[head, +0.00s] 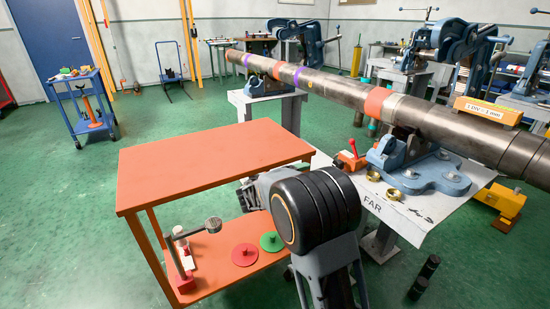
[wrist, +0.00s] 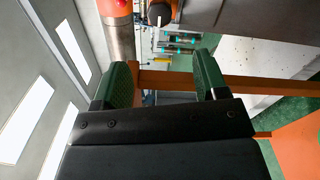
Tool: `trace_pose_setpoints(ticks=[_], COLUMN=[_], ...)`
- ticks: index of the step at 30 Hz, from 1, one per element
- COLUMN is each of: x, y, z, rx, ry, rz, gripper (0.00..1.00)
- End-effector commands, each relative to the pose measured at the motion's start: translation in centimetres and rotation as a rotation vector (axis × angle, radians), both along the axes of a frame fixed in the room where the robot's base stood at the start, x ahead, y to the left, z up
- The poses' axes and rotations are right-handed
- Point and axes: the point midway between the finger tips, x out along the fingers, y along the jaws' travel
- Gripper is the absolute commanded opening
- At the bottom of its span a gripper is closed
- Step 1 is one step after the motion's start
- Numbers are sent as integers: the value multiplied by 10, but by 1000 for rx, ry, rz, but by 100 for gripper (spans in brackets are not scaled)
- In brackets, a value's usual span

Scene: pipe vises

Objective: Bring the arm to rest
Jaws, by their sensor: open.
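My gripper (wrist: 165,80) shows in the wrist view. Its two green-padded fingers stand wide apart, with nothing held between them. In the head view my arm (head: 318,215) is folded at the lower middle, in front of the orange table's right end. Its big black joint hides the gripper's fingers there. The wrist view is turned: wall and ceiling lights lie at left, and a length of steel pipe (wrist: 121,40) with an orange band shows at the top.
The orange table (head: 215,160) has a bare top; red and green discs lie on its lower shelf. A long banded pipe (head: 335,88) rests in blue vises (head: 415,165) at right. A blue cart (head: 85,110) stands at left. Green floor is open between.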

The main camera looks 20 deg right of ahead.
Motion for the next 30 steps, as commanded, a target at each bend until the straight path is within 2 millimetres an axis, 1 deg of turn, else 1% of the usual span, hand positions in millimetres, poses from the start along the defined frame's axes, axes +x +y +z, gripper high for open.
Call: trace_pose_setpoints(ticks=[4, 5, 8, 11, 12, 16, 18, 20, 21, 24, 27, 30], x=[-2, -4, -17, -42, -55, -100, -123, -140, -151, -174, -191, -202], y=[-1, -1, -4, -6, -6, 4, 14, 25, 33, 56, 78, 98], z=[5, 8, 29, 60, 75, 119, 140, 159, 170, 200, 228, 252], rx=[9, 18, 81, 206, 273, 529, 671, 793, 874, 1066, 1235, 1375], ry=[1, 1, 7, 19, 23, 23, 13, -3, -16, -60, -114, -170], rz=[-5, -9, -37, -82, -103, -161, -180, -187, -189, -182, -165, -142], gripper=[67, 67, 67, 67, 67, 67, 67, 67, 67, 67, 67, 67])
